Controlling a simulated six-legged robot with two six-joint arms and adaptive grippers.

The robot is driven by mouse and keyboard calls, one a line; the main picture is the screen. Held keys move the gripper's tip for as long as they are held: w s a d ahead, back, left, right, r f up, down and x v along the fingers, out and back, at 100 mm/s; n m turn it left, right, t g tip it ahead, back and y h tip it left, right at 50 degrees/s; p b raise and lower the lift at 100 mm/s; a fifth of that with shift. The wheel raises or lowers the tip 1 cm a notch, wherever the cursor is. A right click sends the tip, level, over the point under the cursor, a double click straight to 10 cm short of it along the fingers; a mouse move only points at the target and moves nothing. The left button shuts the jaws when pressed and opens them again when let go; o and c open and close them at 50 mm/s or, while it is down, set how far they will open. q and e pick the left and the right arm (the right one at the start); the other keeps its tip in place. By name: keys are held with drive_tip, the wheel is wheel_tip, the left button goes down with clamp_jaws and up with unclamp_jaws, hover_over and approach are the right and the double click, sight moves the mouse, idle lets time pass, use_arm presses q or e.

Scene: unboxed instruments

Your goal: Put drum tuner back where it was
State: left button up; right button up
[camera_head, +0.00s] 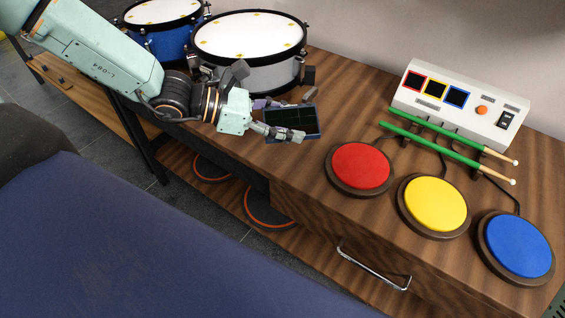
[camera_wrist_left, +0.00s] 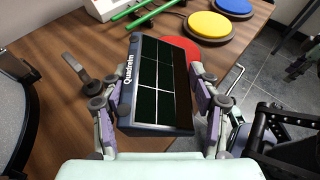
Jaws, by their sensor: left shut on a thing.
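The drum tuner, a flat dark device (camera_wrist_left: 158,85) with a gridded screen and the word "Quadraim" on its edge, sits between the fingers of my left gripper (camera_wrist_left: 160,112) in the left wrist view. In the head view, the left gripper (camera_head: 286,117) is shut on the drum tuner (camera_head: 298,121), just right of the white-headed drum and over the wooden top. The fingers press its two sides and its screen faces up. Whether its underside touches the wood cannot be told. My right gripper is not clearly seen.
A white-headed drum (camera_head: 249,38) and a blue drum (camera_head: 164,40) stand at the back left. Red (camera_head: 360,167), yellow (camera_head: 435,203) and blue (camera_head: 518,246) pads line the front right. Behind them are green drumsticks (camera_head: 430,143) and a white control box (camera_head: 459,104). Bare wood (camera_head: 347,105) lies between.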

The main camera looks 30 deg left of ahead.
use_arm(q)
drive_tip(key=w+a+f+b, duration=0.1)
drive_tip(key=w+a+b, duration=0.1)
drive_tip(key=w+b, duration=0.1)
drive_tip(key=b, duration=0.5)
hover_over(282, 151)
drive_tip(key=shift+y, duration=0.3)
wheel_tip(282, 151, down, 6)
drive_tip(key=shift+f, duration=0.2)
drive_tip(key=shift+f+b, duration=0.5)
drive_tip(key=shift+f, duration=0.1)
wheel_tip(282, 151, down, 3)
drive_tip(key=shift+r+b, duration=0.1)
drive_tip(key=shift+b, duration=0.7)
drive_tip(key=shift+r, duration=0.15)
use_arm(e)
wheel_tip(282, 151, down, 12)
drive_tip(key=shift+s, duration=0.1)
